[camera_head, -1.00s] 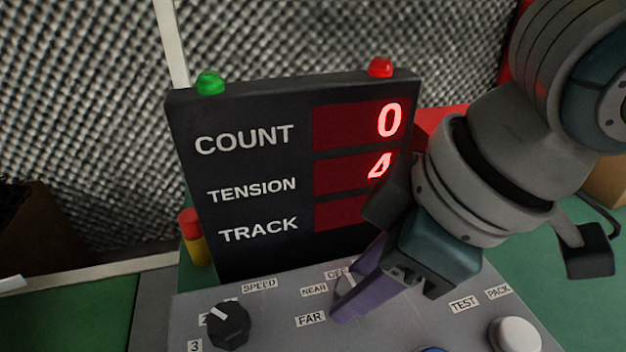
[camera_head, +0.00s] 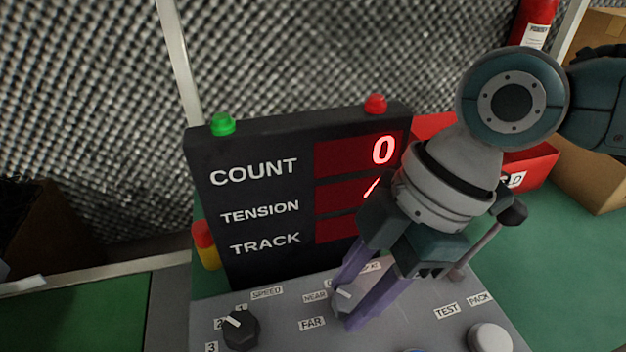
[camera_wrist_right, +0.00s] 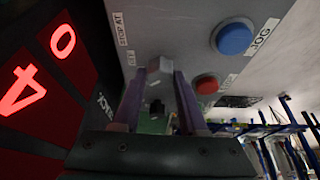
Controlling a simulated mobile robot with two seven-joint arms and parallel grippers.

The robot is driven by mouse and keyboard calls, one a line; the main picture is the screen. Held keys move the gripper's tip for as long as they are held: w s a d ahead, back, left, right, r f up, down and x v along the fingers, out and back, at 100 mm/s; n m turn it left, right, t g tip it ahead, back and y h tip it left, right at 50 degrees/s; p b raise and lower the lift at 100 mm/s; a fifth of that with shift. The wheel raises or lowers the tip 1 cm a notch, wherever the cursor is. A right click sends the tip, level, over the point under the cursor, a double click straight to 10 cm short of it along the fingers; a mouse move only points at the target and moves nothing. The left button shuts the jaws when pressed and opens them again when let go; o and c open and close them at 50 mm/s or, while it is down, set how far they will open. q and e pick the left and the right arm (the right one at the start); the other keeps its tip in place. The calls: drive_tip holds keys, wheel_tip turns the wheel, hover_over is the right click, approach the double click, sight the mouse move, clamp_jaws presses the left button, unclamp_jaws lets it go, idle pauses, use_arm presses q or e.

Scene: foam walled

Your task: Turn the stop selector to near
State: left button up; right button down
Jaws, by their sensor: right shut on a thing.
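The stop selector (camera_head: 343,299) is a small grey knob on the grey control panel, beside the labels NEAR (camera_head: 314,296) and FAR (camera_head: 312,323). A third label above it is partly hidden by my gripper. My right gripper (camera_head: 347,304) reaches down from the right with its purple fingers on either side of the knob, shut on it. In the right wrist view, the knob (camera_wrist_right: 159,67) shows between the fingertips. I cannot tell clearly which label its pointer faces. My left gripper is not in view.
A black display (camera_head: 260,140) reading COUNT 0 stands behind the panel; its lower values are partly hidden. A black speed dial (camera_head: 241,330) is left of the selector and a white button (camera_head: 490,338) right. The wrist view shows blue (camera_wrist_right: 234,38) and red (camera_wrist_right: 207,84) buttons nearby.

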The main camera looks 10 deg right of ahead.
idle(0.3)
drive_tip(key=shift+c, duration=2.2)
unclamp_jaws()
drive_tip(key=p+v, duration=0.3)
drive_tip(key=v, duration=0.7)
